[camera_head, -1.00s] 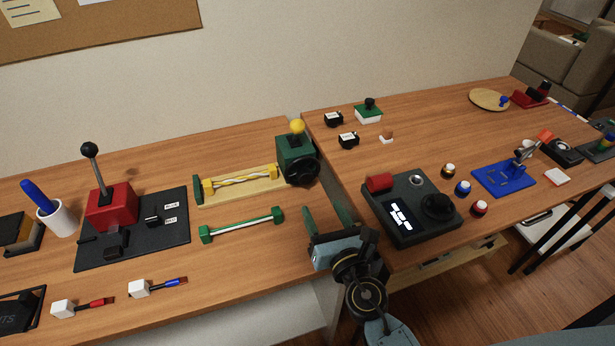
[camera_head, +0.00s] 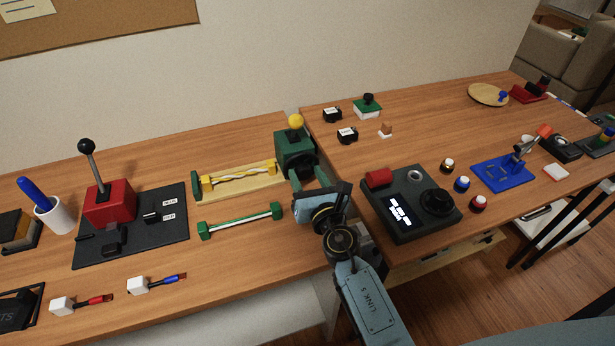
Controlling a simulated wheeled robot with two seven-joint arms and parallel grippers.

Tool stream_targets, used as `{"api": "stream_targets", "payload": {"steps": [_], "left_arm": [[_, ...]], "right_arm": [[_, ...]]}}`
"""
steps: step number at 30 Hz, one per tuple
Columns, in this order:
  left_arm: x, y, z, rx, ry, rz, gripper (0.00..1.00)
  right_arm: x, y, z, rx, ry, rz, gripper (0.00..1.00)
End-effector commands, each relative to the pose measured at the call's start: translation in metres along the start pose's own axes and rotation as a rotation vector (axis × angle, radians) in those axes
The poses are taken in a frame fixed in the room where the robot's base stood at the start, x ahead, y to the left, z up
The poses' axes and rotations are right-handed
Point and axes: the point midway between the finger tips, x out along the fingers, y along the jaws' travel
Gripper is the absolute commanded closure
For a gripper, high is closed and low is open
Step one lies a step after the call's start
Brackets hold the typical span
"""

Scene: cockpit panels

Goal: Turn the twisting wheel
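The twisting wheel (camera_head: 304,163) is a dark round wheel on the front face of a green box (camera_head: 294,143) with a yellow ball (camera_head: 295,121) on top. The box stands at the right end of the left table. My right gripper (camera_head: 309,180) is just in front of the wheel, its two fingers apart and pointing at it. The gripper hides the lower part of the wheel, and I cannot tell whether the fingers touch it. My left gripper is not in view.
A yellow-ended twisted rod on a wooden base (camera_head: 238,184) and a green-ended bar (camera_head: 241,221) lie left of the gripper. A dark control panel (camera_head: 411,205) with a red block and black knob is to the right. A gap separates the two tables.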

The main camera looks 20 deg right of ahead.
Motion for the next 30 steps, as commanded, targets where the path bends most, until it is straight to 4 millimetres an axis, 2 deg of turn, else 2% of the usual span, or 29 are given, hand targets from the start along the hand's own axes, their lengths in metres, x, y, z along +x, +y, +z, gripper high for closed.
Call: {"api": "stream_targets", "payload": {"steps": [1,8,17,30], "left_arm": [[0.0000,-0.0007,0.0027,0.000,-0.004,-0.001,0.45],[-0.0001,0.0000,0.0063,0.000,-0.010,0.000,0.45],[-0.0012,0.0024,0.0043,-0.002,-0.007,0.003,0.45],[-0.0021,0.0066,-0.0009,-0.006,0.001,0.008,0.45]], "right_arm": [[-0.0002,0.0000,0.0000,0.000,0.000,0.000,0.60],[-0.0003,-0.0002,-0.0001,0.000,0.000,0.000,0.89],[-0.0004,-0.0006,0.0001,0.047,0.000,0.000,0.89],[-0.0002,-0.0015,-0.0003,0.332,0.000,0.000,0.89]]}}
